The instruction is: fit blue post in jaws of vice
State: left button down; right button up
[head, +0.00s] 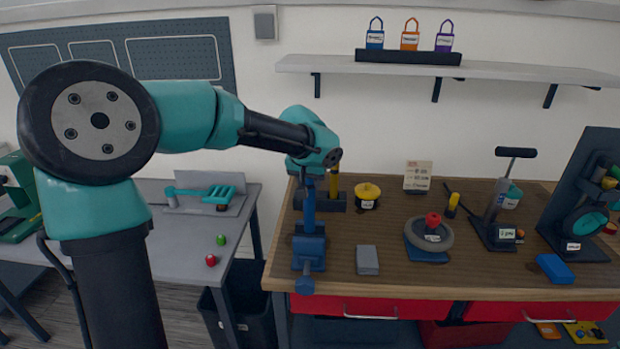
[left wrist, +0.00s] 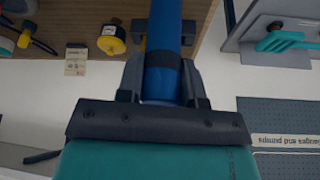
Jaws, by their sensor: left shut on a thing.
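The blue post (head: 309,208) stands upright over the blue vice (head: 308,250) at the left front of the wooden bench. My left gripper (head: 312,176) is shut on the upper part of the post from above. The post's lower end meets the top of the vice in the head view; I cannot tell whether it is between the jaws or just above or behind them. In the left wrist view the post (left wrist: 164,40) runs between the two dark fingers (left wrist: 162,82), and the vice cannot be made out. My right gripper is not in view.
Behind the post is a dark block (head: 341,205) with a yellow-handled tool (head: 334,181). A yellow-topped pot (head: 367,193) and a grey block (head: 367,260) are to the right. A steering-wheel-like ring (head: 429,236) with a red knob and a pump (head: 500,225) stand farther right.

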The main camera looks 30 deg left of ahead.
pick_arm(q)
jog(key=shift+f, duration=2.65)
dwell(0.4)
jog(key=c, duration=0.7)
grip_release()
notch_tip(320, 180, up, 16)
send_over(310, 196)
jog(key=s, duration=0.5)
jog(key=shift+w+d, duration=0.15)
jog(key=shift+d, duration=0.1)
